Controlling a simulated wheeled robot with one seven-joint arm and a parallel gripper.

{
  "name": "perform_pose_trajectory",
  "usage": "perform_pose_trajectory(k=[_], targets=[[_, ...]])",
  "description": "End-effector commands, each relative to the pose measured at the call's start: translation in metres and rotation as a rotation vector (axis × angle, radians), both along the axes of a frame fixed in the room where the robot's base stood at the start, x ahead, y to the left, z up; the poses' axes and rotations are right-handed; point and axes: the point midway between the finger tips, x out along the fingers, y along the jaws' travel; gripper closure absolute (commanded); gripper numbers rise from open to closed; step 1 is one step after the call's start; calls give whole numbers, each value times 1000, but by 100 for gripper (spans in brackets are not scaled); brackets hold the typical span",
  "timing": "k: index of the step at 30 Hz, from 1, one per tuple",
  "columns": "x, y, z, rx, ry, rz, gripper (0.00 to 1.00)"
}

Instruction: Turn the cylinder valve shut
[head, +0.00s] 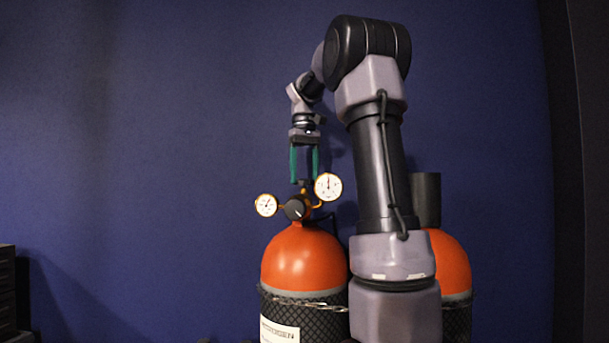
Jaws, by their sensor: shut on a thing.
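The front gas cylinder (303,258) has an orange top and a dark netted body with a white label. A brass regulator with a black knob (297,209) sits on top of it, with two round white gauges, a left one (266,205) and a right one (328,187). My gripper (304,179) points straight down above the regulator, its green fingers shut on the cylinder valve (305,187) at the top. The valve is small here and mostly hidden between the fingertips, so its turn angle cannot be told.
A second orange cylinder (452,263) stands to the right, partly hidden behind my arm, with a dark cylindrical top (427,198). A chain (305,303) runs around the front cylinder. A dark stacked object (7,295) stands at the far left. Blue wall is behind.

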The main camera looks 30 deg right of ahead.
Motion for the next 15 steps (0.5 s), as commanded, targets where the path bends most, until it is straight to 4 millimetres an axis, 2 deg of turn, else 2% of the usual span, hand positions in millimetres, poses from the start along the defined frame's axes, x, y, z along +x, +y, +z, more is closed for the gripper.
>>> perform_pose_trajectory(k=[15], targets=[[0,0,0,-1,0,-433,89]])
